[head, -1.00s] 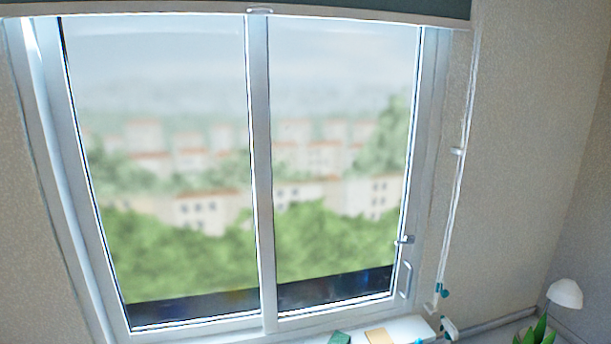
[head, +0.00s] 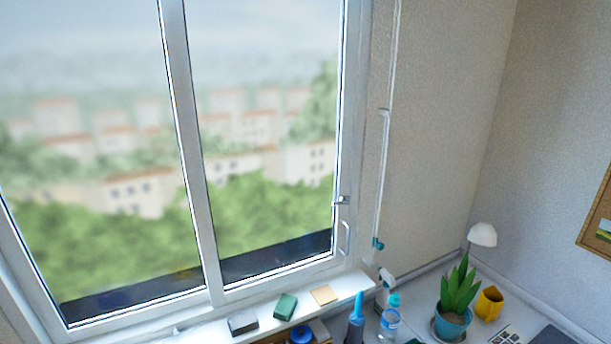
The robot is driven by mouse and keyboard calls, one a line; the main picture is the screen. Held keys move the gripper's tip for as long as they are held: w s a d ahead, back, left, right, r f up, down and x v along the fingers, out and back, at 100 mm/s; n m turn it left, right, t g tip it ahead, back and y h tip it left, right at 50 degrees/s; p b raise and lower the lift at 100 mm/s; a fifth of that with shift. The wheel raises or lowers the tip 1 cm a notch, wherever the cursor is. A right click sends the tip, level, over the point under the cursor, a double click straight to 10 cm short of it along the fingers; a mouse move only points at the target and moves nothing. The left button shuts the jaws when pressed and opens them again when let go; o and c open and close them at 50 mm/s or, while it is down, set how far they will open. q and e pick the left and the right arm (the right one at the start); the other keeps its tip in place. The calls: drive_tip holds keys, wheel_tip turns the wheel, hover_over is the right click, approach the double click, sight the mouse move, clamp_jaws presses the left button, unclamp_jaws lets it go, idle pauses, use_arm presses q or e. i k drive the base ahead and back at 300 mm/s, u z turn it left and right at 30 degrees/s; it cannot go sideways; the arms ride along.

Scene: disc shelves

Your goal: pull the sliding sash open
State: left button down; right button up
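The sliding sash (head: 197,150) is the right-hand pane of a white-framed window in the head view. Its right edge stands against the right side of the window frame (head: 357,120), so it looks closed. A small latch (head: 341,201) sits low on its right stile, with a pale pull handle (head: 345,238) just below. The left pane (head: 90,150) fills the other half. Neither of my grippers is in view.
The sill (head: 215,328) holds a grey block (head: 242,322), a green block (head: 285,306) and a tan block (head: 325,294). Below right are a spray bottle (head: 384,287), water bottle (head: 390,318), potted plant (head: 455,310), yellow mug (head: 489,303) and lamp (head: 482,235). A blind cord (head: 384,150) hangs right.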

sight(173, 14)
drive_tip(key=u, duration=2.1)
drive_tip(key=k, duration=0.8)
drive_tip(key=z, duration=1.15)
drive_tip(key=i, duration=0.5)
